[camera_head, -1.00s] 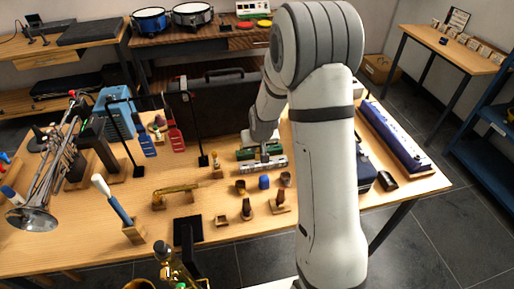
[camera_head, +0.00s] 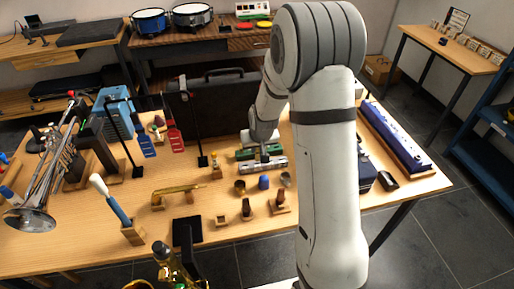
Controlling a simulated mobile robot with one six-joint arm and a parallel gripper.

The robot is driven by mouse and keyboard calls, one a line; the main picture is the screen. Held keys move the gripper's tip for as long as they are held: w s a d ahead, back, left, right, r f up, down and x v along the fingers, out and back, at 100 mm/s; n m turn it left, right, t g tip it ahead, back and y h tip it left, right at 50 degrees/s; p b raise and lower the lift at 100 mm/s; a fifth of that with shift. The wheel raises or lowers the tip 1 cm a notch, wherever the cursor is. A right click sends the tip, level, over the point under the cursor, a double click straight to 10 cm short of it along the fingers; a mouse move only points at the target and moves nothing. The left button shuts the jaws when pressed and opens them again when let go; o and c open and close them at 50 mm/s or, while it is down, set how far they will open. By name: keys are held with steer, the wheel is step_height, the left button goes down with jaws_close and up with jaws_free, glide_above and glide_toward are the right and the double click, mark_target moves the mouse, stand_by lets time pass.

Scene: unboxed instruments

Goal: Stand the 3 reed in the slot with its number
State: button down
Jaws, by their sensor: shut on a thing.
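My gripper (camera_head: 264,146) is low over the main table, just left of my forearm. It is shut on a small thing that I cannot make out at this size. A green block (camera_head: 246,155) and a silver-grey bar (camera_head: 272,165) lie right under and in front of it. I cannot tell whether the gripper touches them. No reed, slot or number can be read in this view.
Small cups, one of them blue (camera_head: 263,183), and wooden stands (camera_head: 278,206) stand in front of the gripper. A dark case (camera_head: 215,90) rises behind. Bare tabletop (camera_head: 415,183) shows near the right corner.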

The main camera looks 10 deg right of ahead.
mark_target(257, 155)
steer(key=shift+f+b, duration=0.7)
steer(key=shift+b, duration=0.45)
stand_by(1.2)
steer(key=shift+f+b, duration=1.25)
steer(key=shift+f, duration=0.05)
stand_by(0.4)
stand_by(0.4)
steer(key=c, duration=1.3)
jaws_free()
steer(key=shift+c, duration=0.2)
steer(key=shift+r, duration=0.1)
steer(key=v, duration=0.7)
steer(key=shift+r, duration=0.35)
steer(key=shift+s, duration=0.15)
